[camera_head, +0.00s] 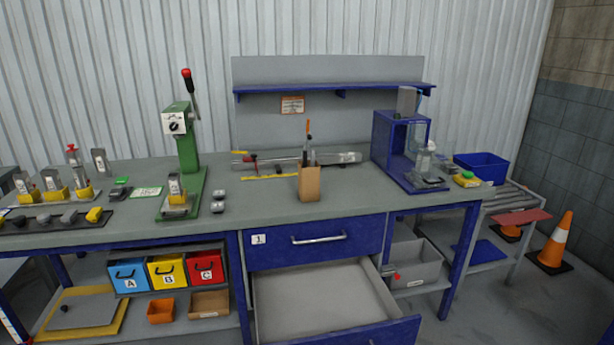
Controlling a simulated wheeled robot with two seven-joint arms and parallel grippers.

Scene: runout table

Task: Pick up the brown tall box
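A brown tall box (309,184) stands upright on the grey-green workbench top (265,207), near its front edge and right of centre. Several thin tools stick up out of its open top, one with an orange handle. No gripper touches it. Neither of my grippers shows in the head view.
A green lever press (187,155) stands left of the box, and a blue-framed machine (400,150) stands right. A long metal bar (290,160) lies behind the box. An open, empty drawer (318,299) juts out below it. An orange cone (553,243) stands on the floor at right.

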